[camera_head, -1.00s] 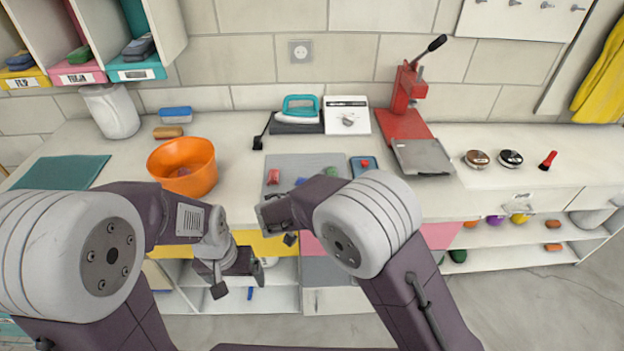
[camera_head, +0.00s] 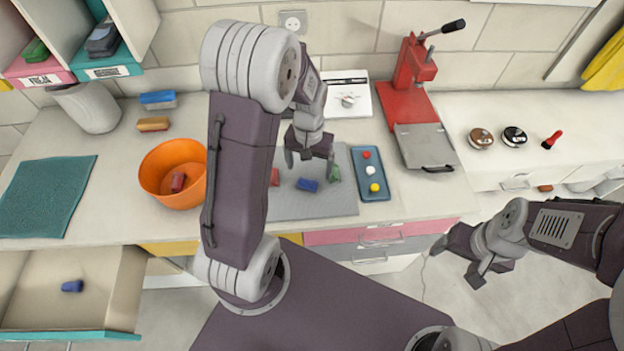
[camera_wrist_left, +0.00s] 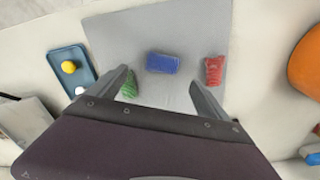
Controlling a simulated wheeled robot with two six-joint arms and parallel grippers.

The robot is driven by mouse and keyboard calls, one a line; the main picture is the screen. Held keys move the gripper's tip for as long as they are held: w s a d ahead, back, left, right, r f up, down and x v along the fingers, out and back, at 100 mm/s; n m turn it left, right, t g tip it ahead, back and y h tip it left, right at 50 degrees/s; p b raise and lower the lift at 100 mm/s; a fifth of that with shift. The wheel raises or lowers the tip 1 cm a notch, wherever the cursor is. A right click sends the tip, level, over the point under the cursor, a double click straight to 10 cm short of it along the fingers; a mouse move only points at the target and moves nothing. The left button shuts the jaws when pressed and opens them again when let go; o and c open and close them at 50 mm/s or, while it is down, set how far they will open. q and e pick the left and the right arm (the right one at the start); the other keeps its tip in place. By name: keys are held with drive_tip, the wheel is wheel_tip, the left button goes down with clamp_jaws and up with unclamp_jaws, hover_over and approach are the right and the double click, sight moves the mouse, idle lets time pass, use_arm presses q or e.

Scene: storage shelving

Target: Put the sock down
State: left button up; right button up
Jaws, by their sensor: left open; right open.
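Small rolled bundles that look like socks lie on the grey mat (camera_head: 300,207): a red one (camera_head: 275,177), a blue one (camera_head: 307,185) and a green one (camera_head: 334,173). My left gripper (camera_head: 309,163) is open above the mat, over the blue bundle. In the left wrist view the blue bundle (camera_wrist_left: 162,63) lies ahead between the open fingers, with nothing gripped. The red bundle (camera_wrist_left: 214,70) lies near one finger; the green one (camera_wrist_left: 129,87) is partly hidden by the other. My right gripper (camera_head: 460,262) is open and empty, off the counter's front at the right.
An orange bowl (camera_head: 160,160) holds a red bundle. An open drawer (camera_head: 110,290) at lower left holds a blue bundle (camera_head: 72,286). A blue tray (camera_head: 372,190) with coloured balls stands right of the mat. A red press (camera_head: 412,80) stands behind.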

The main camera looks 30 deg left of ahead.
sight(308, 179)
use_arm(q)
drive_tip(key=shift+w+a+f, duration=0.1)
drive_tip(key=shift+w+f, duration=0.05)
drive_tip(key=shift+f, duration=0.45)
drive_tip(key=f, duration=0.4)
drive_tip(key=shift+s+f, duration=0.3)
drive_tip(key=shift+f, duration=0.05)
drive_tip(key=shift+w+a+f, duration=0.1)
drive_tip(key=shift+w+f, duration=0.05)
drive_tip(key=shift+f, duration=0.05)
drive_tip(key=c, duration=1.4)
drive_tip(key=shift+r, duration=0.1)
drive_tip(key=shift+c, duration=0.2)
drive_tip(key=r, duration=0.2)
drive_tip(key=d+r, duration=0.1)
drive_tip(key=r, duration=0.1)
drive_tip(key=shift+r, duration=0.25)
drive_tip(key=d+r, duration=0.6)
drive_tip(key=d, duration=0.4)
drive_tip(key=shift+d+r, duration=0.2)
drive_tip(key=shift+d, duration=0.15)
